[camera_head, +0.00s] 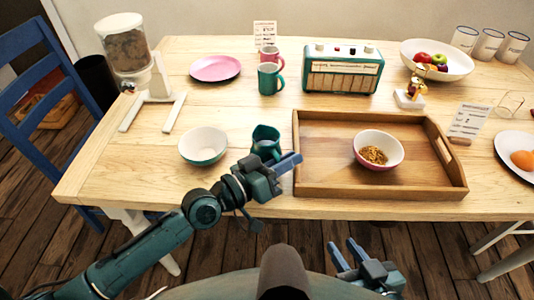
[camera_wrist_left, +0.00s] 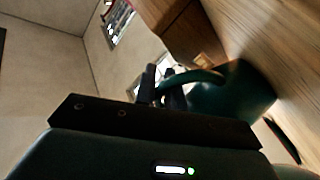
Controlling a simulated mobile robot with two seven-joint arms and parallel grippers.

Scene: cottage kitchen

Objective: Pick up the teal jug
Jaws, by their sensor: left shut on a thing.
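The teal jug (camera_head: 265,134) is on the near side of the wooden table, just left of the tray; its lower part is hidden behind my left gripper (camera_head: 284,168). In the left wrist view the jug (camera_wrist_left: 240,92) appears sideways, close to the wood, with its handle (camera_wrist_left: 190,78) at the dark fingers. My left gripper is shut on the jug at its handle. I cannot tell whether the jug's base touches the table. My right gripper (camera_head: 345,256) is open and empty in front of the table's near edge.
A wooden tray (camera_head: 455,178) holding a bowl of cereal (camera_head: 380,138) lies close right of the jug. A teal-and-white bowl (camera_head: 203,145) stands to its left. A teal mug (camera_head: 270,79), a pink mug (camera_head: 270,56) and a radio (camera_head: 342,72) stand behind.

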